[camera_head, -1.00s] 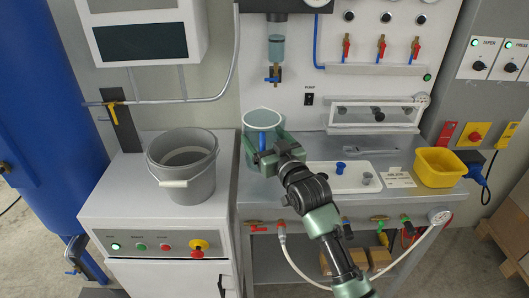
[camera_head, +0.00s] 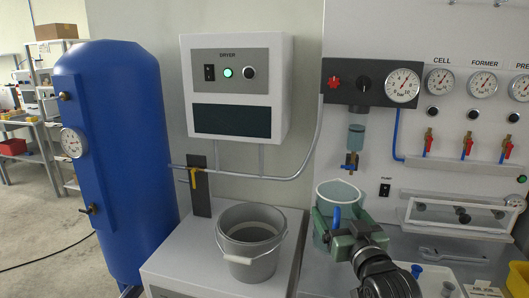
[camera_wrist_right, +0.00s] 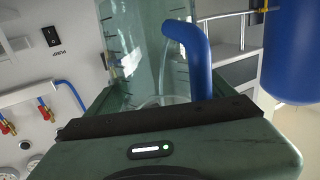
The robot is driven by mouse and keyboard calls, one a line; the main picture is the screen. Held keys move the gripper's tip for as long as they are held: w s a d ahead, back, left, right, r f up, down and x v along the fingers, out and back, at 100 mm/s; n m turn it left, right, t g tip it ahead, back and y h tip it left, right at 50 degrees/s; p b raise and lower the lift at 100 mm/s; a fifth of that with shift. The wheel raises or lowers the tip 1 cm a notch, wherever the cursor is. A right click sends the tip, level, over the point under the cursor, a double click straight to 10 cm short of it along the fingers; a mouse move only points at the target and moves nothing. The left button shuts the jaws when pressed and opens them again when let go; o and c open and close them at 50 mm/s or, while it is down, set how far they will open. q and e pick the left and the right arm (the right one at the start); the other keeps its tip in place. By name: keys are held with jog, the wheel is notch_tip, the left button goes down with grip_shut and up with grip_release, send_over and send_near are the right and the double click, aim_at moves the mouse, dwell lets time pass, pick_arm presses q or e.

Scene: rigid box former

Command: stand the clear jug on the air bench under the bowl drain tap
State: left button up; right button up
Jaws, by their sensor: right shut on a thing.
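The clear jug (camera_head: 327,190) has a blue handle (camera_head: 336,216) and is upright at the back left of the air bench (camera_head: 316,272). My right gripper (camera_head: 338,234) is shut on the jug by its handle side. The drain tap (camera_head: 350,163), with a blue lever, hangs below the clear bowl (camera_head: 356,138), just above the jug's back rim. My gripper hides the jug's base, so I cannot tell whether it touches the bench. The right wrist view shows the jug's marked wall (camera_wrist_right: 118,45) and blue handle (camera_wrist_right: 200,62) close up. My left gripper is not in view.
A grey bucket (camera_head: 250,266) stands on the white cabinet left of the bench. The dryer (camera_head: 232,90), a pipe with a yellow-handled valve (camera_head: 192,172) and a blue tank (camera_head: 120,160) are further left. A yellow bin (camera_head: 518,280) is at the right edge.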

jog(key=s+f, duration=0.4)
jog(key=s, duration=0.5)
jog(key=s+f+h, duration=0.1)
jog(key=s+f, duration=0.4)
jog(key=s, duration=0.3)
jog(key=s+f+m, duration=0.1)
jog(key=s+f, duration=0.4)
jog(key=s, duration=0.4)
jog(key=shift+s+h, duration=0.35)
jog(key=shift+h, duration=0.05)
jog(key=shift+a+f, duration=0.1)
jog(key=shift+a, duration=0.05)
